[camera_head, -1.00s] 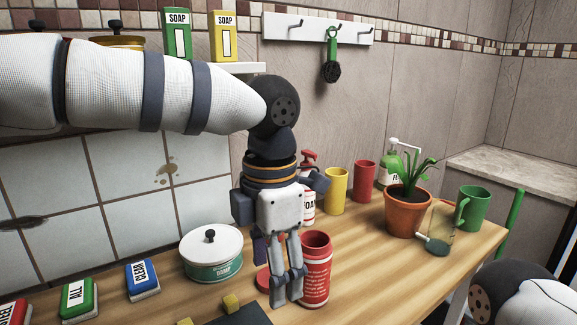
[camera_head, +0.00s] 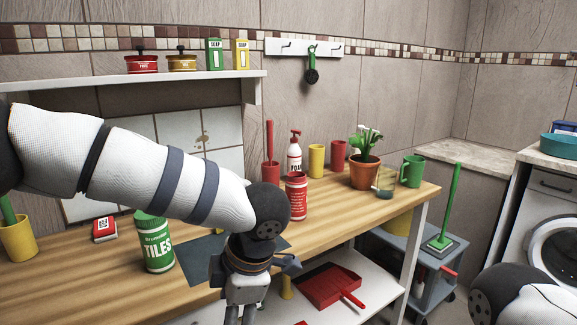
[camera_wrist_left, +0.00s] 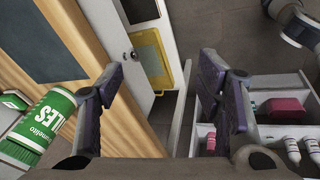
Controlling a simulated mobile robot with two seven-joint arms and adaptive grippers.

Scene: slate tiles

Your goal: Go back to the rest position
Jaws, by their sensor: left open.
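My left gripper (camera_wrist_left: 165,95) is open in the left wrist view, with nothing between its fingers. In the head view my left arm comes in from the left, and the left gripper (camera_head: 240,312) hangs down in front of the wooden counter (camera_head: 215,284), its fingertips cut off by the lower edge. Only a dark joint and white link of my right arm show at the lower right of the head view; its gripper is out of view.
A green TILES can (camera_head: 155,243) stands left of the left gripper. A red can (camera_head: 296,196), potted plant (camera_head: 364,172) and green mug (camera_head: 412,171) stand farther back on the counter. A red dustpan (camera_head: 330,286) lies on the shelf below.

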